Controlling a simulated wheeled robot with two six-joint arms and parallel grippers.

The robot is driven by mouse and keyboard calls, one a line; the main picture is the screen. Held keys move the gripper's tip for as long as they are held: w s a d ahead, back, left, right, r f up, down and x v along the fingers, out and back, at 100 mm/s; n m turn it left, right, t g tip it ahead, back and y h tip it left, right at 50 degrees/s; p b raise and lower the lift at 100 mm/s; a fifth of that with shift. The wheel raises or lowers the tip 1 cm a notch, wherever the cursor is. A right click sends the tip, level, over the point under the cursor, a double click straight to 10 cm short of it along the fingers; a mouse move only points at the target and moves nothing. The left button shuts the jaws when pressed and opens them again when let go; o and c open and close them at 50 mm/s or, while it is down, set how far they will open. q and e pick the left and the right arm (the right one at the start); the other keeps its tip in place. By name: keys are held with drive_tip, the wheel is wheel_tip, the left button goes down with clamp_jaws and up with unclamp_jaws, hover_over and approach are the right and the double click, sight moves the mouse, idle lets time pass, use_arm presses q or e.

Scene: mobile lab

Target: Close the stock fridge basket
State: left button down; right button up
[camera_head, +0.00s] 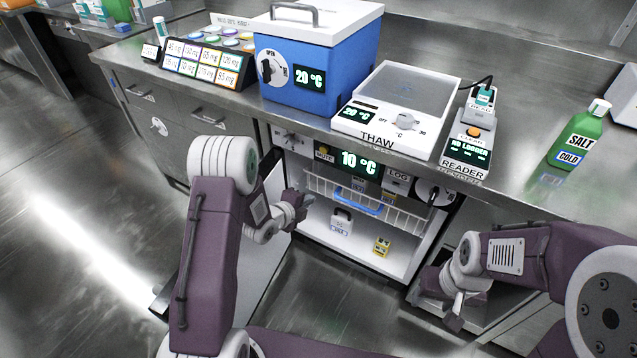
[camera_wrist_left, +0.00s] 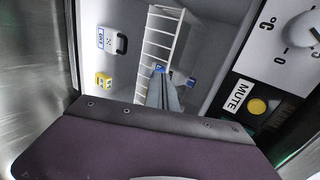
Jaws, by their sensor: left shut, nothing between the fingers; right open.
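The stock fridge (camera_head: 330,248) stands under the counter, its door (camera_head: 262,245) swung open to the left. Its white wire basket (camera_head: 400,215) with a blue handle (camera_head: 358,201) sits in the upper part of the opening. My left gripper (camera_head: 300,207) is shut and empty at the left of the opening, close to the basket's left end. In the left wrist view my left gripper (camera_wrist_left: 163,92) overlaps the basket's wires (camera_wrist_left: 160,30); contact cannot be told. My right gripper (camera_head: 452,312) is open, low and right of the fridge.
Inside, below the basket, are a white container (camera_head: 341,223) and a small yellow box (camera_head: 382,246). The fridge's control panel (camera_head: 360,163) runs above. On the counter stand a blue box (camera_head: 318,75), a thaw plate (camera_head: 398,105), a reader (camera_head: 467,150) and a green salt bottle (camera_head: 580,138).

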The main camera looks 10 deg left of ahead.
use_arm(q)
approach(332, 183)
wheel_tip(332, 183, down, 4)
drive_tip(key=w, duration=0.1)
drive_tip(key=w+d, duration=0.1)
drive_tip(key=w, duration=0.1)
drive_tip(key=w+b, duration=0.1)
drive_tip(key=w, duration=0.1)
drive_tip(key=shift+d+r, duration=0.25)
drive_tip(key=shift+d, duration=0.1)
drive_tip(key=shift+w, duration=0.1)
